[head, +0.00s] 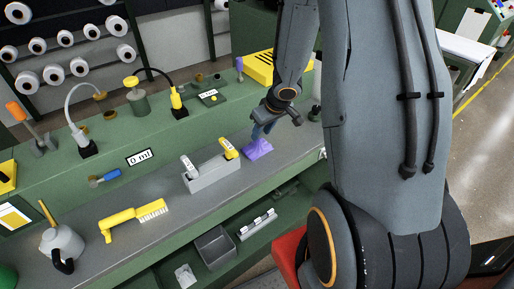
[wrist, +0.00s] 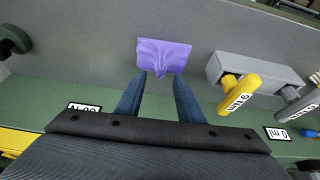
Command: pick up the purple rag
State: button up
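In the wrist view the rag (wrist: 163,56) is just beyond my fingertips, near the middle. My gripper (head: 262,131) is close to the rag in the head view. In the wrist view my gripper (wrist: 160,80) shows two blue fingers apart with nothing between them except the rag's near edge in line with the gap. Whether the fingertips touch the rag I cannot tell.
A grey holder (head: 212,176) with yellow and white labelled handles stands left of the rag. A green raised ledge (head: 60,180) runs behind. Grey bins (head: 215,247) sit below.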

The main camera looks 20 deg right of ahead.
aim_at(257, 145)
jog(key=b+x, duration=0.3)
jog(key=x, duration=0.3)
jog(key=shift+w+a+f, duration=0.15)
jog(key=shift+f, duration=0.05)
grip_shut()
